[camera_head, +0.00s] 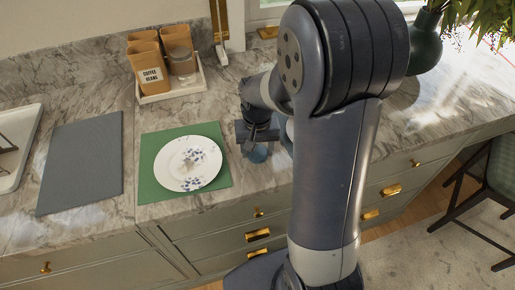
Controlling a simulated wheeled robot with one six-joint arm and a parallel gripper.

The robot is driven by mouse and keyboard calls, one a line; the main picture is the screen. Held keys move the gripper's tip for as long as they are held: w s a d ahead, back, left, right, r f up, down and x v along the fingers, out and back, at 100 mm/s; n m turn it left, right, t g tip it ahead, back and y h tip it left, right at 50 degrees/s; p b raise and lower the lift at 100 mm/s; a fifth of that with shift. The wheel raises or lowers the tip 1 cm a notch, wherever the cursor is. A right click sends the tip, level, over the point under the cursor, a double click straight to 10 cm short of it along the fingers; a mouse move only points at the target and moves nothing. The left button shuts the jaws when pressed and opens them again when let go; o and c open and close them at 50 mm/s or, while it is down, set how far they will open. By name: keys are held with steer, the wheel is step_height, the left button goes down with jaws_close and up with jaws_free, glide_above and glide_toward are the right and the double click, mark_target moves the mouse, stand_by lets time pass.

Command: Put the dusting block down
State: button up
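My gripper (256,143) points down over the marble counter, just right of the green mat. A small blue thing (258,154) shows at its fingertips, low by the counter surface. It may be the dusting block, but it is small and partly covered by the gripper. I cannot tell whether the fingers are closed on it, or whether it touches the counter. A pale blue rounded thing shows partly behind my arm, right of the gripper.
A white plate with blue flowers (188,163) lies on the green mat (154,187). A grey mat (82,163) and white tray (14,172) are further left. Canisters (147,67) stand in a tray at the back. A dark vase (425,42) is right. Counter between the mats and right of my arm is bare.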

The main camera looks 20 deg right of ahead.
mark_target(258, 150)
steer(key=shift+o, duration=1.2)
steer(key=shift+s+f, duration=0.15)
steer(key=shift+f, duration=0.15)
steer(key=shift+s+f, duration=0.1)
steer(key=shift+d+r, duration=0.1)
steer(key=shift+r, duration=0.25)
step_height(258, 150, up, 12)
steer(key=shift+w+r, duration=0.2)
steer(key=shift+w, duration=0.05)
